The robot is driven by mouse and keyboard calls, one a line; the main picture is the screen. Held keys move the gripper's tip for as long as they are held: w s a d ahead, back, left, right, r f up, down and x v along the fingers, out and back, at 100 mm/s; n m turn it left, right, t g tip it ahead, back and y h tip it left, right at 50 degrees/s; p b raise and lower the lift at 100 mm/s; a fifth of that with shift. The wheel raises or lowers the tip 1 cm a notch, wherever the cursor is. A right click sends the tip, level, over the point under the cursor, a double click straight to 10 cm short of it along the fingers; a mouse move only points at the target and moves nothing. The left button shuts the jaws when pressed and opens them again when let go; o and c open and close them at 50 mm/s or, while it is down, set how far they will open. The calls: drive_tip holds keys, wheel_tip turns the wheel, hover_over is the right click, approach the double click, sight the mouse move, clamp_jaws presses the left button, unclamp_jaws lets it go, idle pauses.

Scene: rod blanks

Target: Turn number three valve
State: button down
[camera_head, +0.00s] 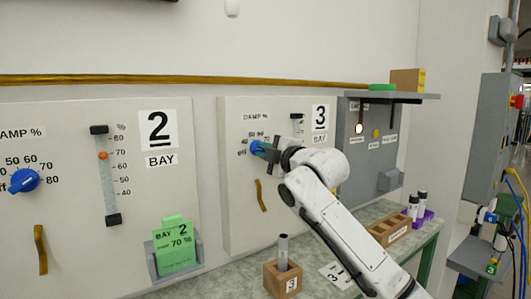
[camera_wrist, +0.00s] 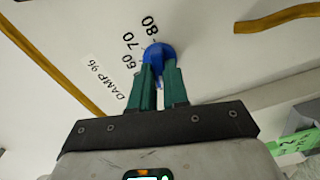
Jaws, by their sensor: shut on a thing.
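The number three panel (camera_head: 236,190) stands in the middle of the head view, with a "3 BAY" sign (camera_head: 320,122) at its upper right. Its blue valve knob (camera_head: 256,146) sits below the "DAMP %" label. My gripper (camera_head: 262,148) is at this knob and partly covers it and its scale. In the wrist view, my gripper's green fingers (camera_wrist: 160,85) are closed on both sides of the blue knob (camera_wrist: 158,52). The numbers 60, 70 and 80 show beside the knob there. The knob's pointer setting cannot be made out.
The bay 2 panel (camera_head: 75,190) with its own blue knob (camera_head: 24,180) is at left. A green card (camera_head: 174,246) stands in a holder. A wooden block (camera_head: 283,279) with a rod stands on the bench below my arm. A grey shelf (camera_head: 415,96) is at right.

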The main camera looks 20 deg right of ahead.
drive_tip(key=n, duration=0.4)
drive_tip(key=shift+f+n, duration=0.2)
drive_tip(key=shift+n, duration=0.1)
idle(0.5)
drive_tip(key=c, duration=1.1)
unclamp_jaws()
drive_tip(key=shift+r, duration=0.1)
drive_tip(key=b+v, duration=0.1)
drive_tip(key=v, duration=0.9)
drive_tip(key=shift+s+d, duration=0.15)
drive_tip(key=shift+s, duration=0.2)
